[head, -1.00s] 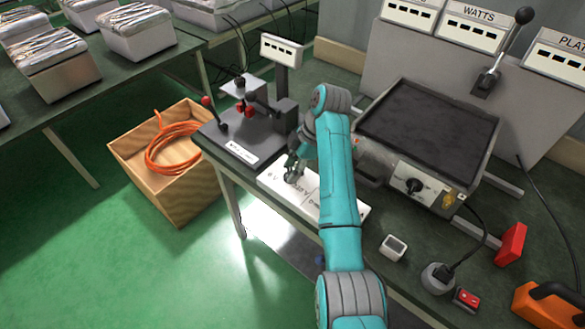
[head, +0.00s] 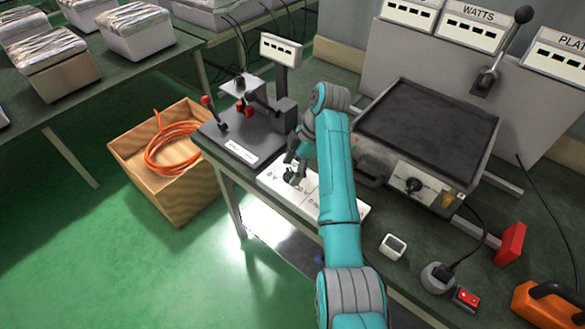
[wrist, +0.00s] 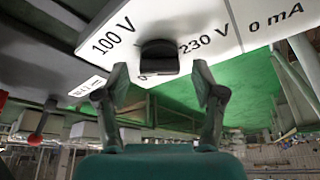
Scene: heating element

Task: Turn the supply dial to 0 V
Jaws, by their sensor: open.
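The supply dial (wrist: 158,57) is a black knob on a white panel (wrist: 200,20) marked 100 V, 230 V and, partly hidden behind the knob, what looks like a 0. I cannot tell which mark the knob points at. My gripper (wrist: 161,72) is open, with one finger to each side of the knob in the wrist view and a gap visible between fingers and knob. In the head view the white panel (head: 268,184) lies along the bench's front edge, and my gripper (head: 294,166) is just over its left part, by the dark knob.
A black stand with a red-knobbed lever (head: 206,101) is left of the panel. A black hotplate (head: 428,125) with its own dial (head: 413,185) is at right. A small white box (head: 393,247) and a red switch (head: 466,298) sit nearer. A wooden crate (head: 180,205) stands on the floor.

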